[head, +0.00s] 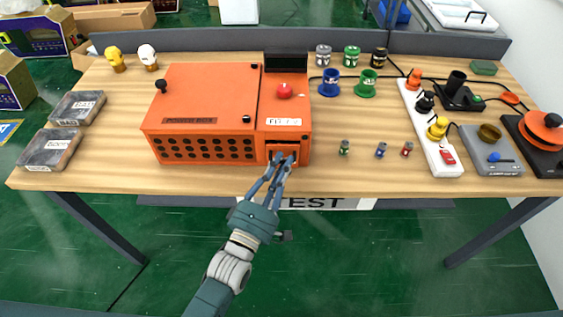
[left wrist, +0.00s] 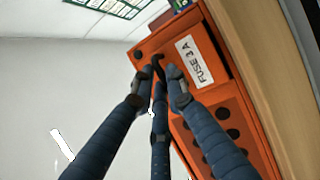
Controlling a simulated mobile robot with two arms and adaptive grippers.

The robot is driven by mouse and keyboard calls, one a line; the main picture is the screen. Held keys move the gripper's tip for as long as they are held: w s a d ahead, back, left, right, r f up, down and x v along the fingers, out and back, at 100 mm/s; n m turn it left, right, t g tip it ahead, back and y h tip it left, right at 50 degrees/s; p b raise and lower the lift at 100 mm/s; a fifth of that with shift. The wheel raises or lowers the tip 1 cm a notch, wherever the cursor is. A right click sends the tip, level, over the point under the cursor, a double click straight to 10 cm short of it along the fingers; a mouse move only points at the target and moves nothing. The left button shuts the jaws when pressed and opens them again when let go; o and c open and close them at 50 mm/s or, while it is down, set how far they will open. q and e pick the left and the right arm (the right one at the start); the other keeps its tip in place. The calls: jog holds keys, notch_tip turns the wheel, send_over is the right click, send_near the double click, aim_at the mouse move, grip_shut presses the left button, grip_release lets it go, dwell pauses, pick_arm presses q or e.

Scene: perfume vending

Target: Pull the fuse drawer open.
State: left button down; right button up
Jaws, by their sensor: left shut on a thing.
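The orange power box (head: 205,95) stands on the wooden table. The fuse drawer (head: 275,148) is low on the front of its right section, partly hidden by my fingers. In the left wrist view a white "FUSE 3 A" label (left wrist: 195,61) shows on the orange front, beside a dark hooked handle (left wrist: 159,68). My left gripper (head: 282,160) reaches the drawer from the front. In the left wrist view its fingers (left wrist: 160,80) are closed around the handle. How far the drawer stands out cannot be told. My right gripper is not in view.
Small fuses (head: 381,150) stand right of the box. Blue and green spools (head: 330,85) stand behind them. A white power strip (head: 432,135) and devices with cables fill the right side. The space before the table is free.

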pick_arm(q)
jog(key=s+p, duration=0.2)
jog(key=s, duration=0.8)
jog(key=shift+s, duration=0.25)
jog(key=shift+f, duration=0.1)
jog(key=c, duration=1.7)
grip_release()
jog(key=v, duration=1.2)
